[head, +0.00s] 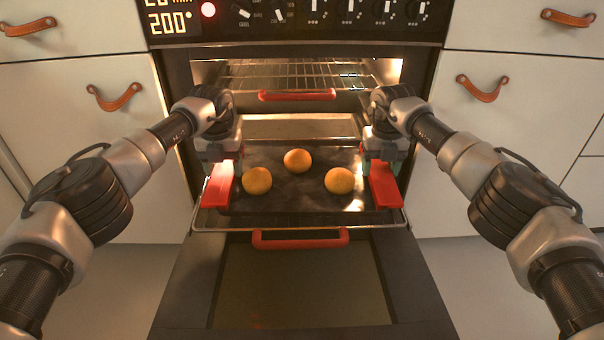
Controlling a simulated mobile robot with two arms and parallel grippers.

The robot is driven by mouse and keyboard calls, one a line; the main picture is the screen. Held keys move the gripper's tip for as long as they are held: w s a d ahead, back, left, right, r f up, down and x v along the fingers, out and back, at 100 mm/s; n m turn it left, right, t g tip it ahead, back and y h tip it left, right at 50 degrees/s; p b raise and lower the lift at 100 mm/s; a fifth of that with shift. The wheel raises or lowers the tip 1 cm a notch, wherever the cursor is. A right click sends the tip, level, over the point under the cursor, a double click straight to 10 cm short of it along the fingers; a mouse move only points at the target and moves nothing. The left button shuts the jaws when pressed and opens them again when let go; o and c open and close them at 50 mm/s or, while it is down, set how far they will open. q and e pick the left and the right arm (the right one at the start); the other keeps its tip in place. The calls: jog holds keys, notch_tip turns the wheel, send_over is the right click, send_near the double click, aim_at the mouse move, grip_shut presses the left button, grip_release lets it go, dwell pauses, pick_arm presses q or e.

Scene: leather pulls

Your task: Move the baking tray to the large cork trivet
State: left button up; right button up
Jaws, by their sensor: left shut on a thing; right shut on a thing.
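The baking tray (290,203) is dark and carries three round golden buns (297,161). It sits at the mouth of the open oven, over a pulled-out wire rack (330,221). It has a red grip at each side. My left gripper (222,172) is shut on the tray's left red grip (217,186). My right gripper (381,172) is shut on the tray's right red grip (384,187). The fingertips are partly hidden by the gripper bodies. I cannot tell whether the tray touches the rack. The large cork trivet is not in view.
The oven door (300,285) hangs open below, with a red handle (300,239) in front of the tray. An upper wire rack (298,75) with a red front bar is inside the oven. White cabinets with leather pulls (114,97) flank both sides.

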pick_arm(q)
jog(key=shift+r, duration=0.2)
pick_arm(e)
jog(key=shift+r, duration=0.15)
